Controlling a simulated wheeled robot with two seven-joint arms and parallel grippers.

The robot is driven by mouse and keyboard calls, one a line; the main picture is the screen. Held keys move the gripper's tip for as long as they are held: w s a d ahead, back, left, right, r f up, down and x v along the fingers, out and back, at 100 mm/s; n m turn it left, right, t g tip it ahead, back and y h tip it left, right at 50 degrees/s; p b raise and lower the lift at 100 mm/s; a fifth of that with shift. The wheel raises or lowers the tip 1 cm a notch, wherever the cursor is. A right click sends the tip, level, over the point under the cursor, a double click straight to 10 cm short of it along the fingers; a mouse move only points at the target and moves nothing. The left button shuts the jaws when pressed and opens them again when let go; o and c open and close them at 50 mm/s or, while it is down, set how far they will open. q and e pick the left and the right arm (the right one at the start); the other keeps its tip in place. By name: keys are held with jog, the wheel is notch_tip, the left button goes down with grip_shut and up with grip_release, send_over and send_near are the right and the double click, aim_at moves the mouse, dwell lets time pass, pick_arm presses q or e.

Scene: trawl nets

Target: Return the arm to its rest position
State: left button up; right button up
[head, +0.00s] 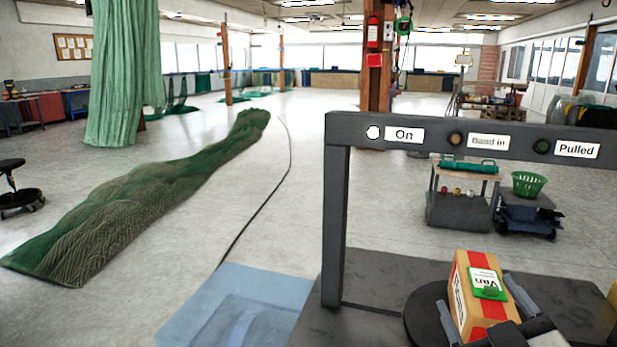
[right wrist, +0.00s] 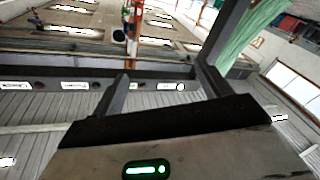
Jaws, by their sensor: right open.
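My right gripper (head: 474,289) shows at the lower right of the head view, its two grey fingers spread to either side of a cardboard box. In the right wrist view the fingers (right wrist: 160,84) stand apart with no box between them. The cardboard box (head: 463,302) has red tape and a green-and-white "Van" label, and stands on a dark round plate (head: 413,316). Whether the fingers touch the box is unclear. My left gripper is in neither view.
A dark frame (head: 336,220) with "On", "Band in" and "Pulled" labels spans the right side close by. A blue mat (head: 205,303) lies left of it. A long green net (head: 130,205) covers the floor at left. A cart (head: 460,208) and green basket (head: 528,184) stand beyond.

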jog(key=s+d+f+m+g+h, duration=0.1)
jog(key=s+f+m+g, duration=0.2)
jog(key=f, duration=0.4)
jog(key=s+f+g, duration=0.4)
jog(key=f+g, duration=0.1)
jog(key=f, duration=0.3)
jog(key=s+a+f+g+y, duration=0.2)
jog(key=s+a+f+g, duration=0.2)
jog(key=s+f+g, duration=0.6)
jog(key=w+a+f+t+y, duration=0.2)
jog(key=w+a+f+t, duration=0.2)
jog(key=t, duration=0.5)
jog(key=shift+a+f+t, duration=0.3)
jog(key=shift+a+f, duration=0.25)
jog(key=shift+a, duration=0.2)
jog(key=shift+c, duration=0.4)
